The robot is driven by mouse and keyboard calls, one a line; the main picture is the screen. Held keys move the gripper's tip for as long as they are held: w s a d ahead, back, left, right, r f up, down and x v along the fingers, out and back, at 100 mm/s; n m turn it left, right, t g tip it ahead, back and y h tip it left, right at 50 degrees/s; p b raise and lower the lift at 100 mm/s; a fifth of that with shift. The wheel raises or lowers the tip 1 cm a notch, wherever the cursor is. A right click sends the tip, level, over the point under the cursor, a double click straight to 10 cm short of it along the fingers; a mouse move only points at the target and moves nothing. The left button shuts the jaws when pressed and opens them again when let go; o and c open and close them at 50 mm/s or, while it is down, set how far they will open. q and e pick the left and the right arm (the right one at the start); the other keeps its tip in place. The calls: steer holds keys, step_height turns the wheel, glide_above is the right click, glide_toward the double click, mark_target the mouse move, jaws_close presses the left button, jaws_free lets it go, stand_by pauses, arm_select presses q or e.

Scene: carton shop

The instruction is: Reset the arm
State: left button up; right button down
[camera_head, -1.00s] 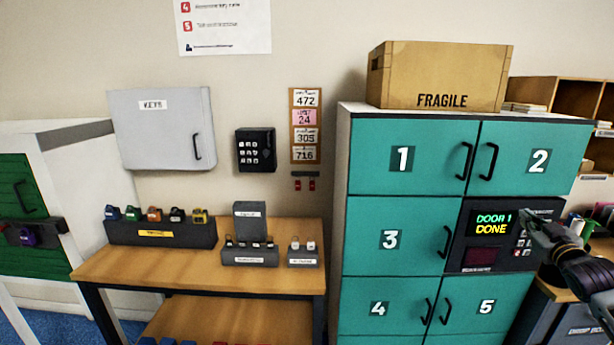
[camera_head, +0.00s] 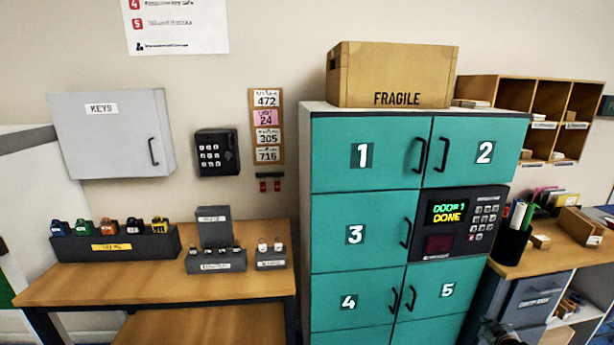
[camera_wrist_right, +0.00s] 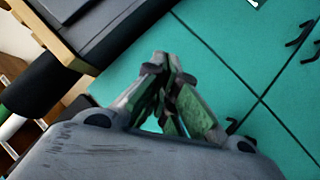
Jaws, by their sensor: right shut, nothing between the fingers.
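My right gripper (camera_wrist_right: 168,70) shows in the right wrist view with its fingers together and nothing between them. Behind it are the teal locker doors, and it seems apart from them. In the head view only a dark bit of my right arm or gripper (camera_head: 498,334) shows at the bottom edge, low in front of the locker. The teal locker (camera_head: 335,262) has numbered doors, all shut. Its keypad panel (camera_head: 460,222) reads "DOOR 1 DONE". My left gripper is not in view.
A cardboard box (camera_head: 390,75) marked FRAGILE sits on the locker. At right a desk (camera_head: 560,257) holds a pen cup (camera_head: 512,240) and small boxes. At left a wooden table (camera_head: 130,283) carries padlock and key racks. A grey key cabinet (camera_head: 112,135) hangs above.

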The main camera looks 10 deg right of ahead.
steer(key=s+a+f+g+y, duration=0.15)
steer(key=s+a+f, duration=0.35)
steer(key=s+f, duration=0.5)
steer(key=s+a+f+g, duration=0.3)
steer(key=s+a+f, duration=0.4)
steer(key=f, duration=0.6)
steer(key=s+a+f+g+y, duration=0.15)
steer(key=s+a+f, duration=0.25)
steer(key=s+f, duration=0.65)
steer(key=s+a+f+g+y, duration=0.1)
steer(key=s+a+f, duration=0.2)
steer(key=s+a, duration=0.4)
steer(key=s+a+f+g+y, duration=0.1)
steer(key=s+a+f, duration=0.3)
steer(key=s+a, duration=0.3)
steer(key=s+a+f+n+g, duration=0.1)
steer(key=s+a, duration=0.6)
steer(key=a, duration=0.8)
steer(key=shift+a+f+g+y, duration=0.15)
steer(key=shift+f+g+y, duration=0.3)
steer(key=shift+f, duration=0.95)
steer(key=shift+s, duration=0.1)
